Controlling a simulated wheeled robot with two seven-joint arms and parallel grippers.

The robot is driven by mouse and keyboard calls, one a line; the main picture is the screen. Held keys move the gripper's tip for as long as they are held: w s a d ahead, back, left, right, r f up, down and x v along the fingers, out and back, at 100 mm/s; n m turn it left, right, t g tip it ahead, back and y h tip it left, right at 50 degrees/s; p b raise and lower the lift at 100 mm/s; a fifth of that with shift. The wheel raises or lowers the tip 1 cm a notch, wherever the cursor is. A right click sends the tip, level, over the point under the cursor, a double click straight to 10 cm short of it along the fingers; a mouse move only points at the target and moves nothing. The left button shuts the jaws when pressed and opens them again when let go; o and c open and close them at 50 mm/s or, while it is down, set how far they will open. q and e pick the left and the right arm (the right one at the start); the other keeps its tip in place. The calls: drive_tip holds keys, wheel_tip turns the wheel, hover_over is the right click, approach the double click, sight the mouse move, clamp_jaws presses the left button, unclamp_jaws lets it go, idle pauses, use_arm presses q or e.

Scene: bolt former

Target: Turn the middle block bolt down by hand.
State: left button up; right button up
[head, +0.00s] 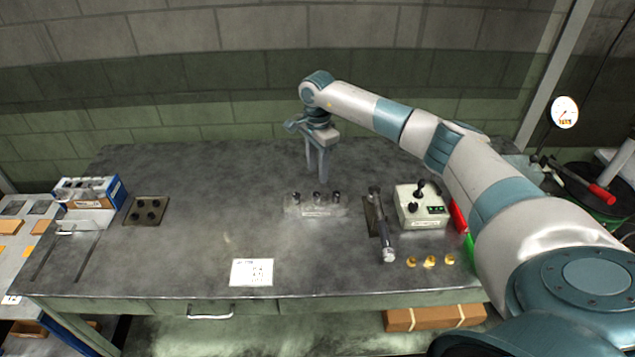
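A pale block (300,210) lies on the grey workbench near its middle, with three dark-headed bolts standing upright in a row. The middle block bolt (317,197) is between the other two. My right gripper (316,174) points down just above and behind the block, its fingertips over the middle bolt's area and apart from it. Its two fingers show a narrow gap with nothing seen between them. The exact height above the bolt is hard to tell. My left gripper is not in view.
Right of the block lie a dark-handled tool (388,253), a control box (421,211) with knobs and several brass pieces (430,261). A paper card (251,272) lies in front. A dark plate with holes (147,210) and a blue-white box (88,193) are left. The left-middle bench is clear.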

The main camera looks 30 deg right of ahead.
sight(318, 193)
wheel_tip(318, 193, down, 6)
drive_tip(key=shift+f+p, duration=0.25)
drive_tip(key=shift+p, duration=1)
drive_tip(key=shift+f, duration=0.7)
clamp_jaws()
